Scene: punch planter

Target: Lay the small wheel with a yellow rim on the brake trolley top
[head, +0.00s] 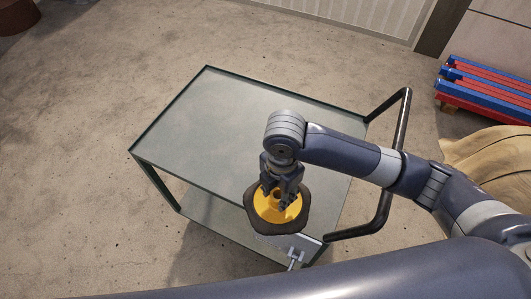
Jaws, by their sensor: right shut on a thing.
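The small wheel (262,222) has a dark tyre and a yellow rim, and shows at the near edge of the brake trolley. My right gripper (280,198) is shut on the wheel, pointing down into its yellow rim. The brake trolley top (215,125) is a flat grey-green sheet with a dark raised rim, and its visible surface is bare. The wheel overlaps the top's near right part in the head view; I cannot tell whether it touches it. My left gripper is not in view.
The trolley has a dark push handle (402,130) on its right, near my right arm, and a lower shelf (205,213). A stack of red and blue bars (485,85) and a tan sack-like thing (490,155) lie at the right. Open concrete floor lies to the left.

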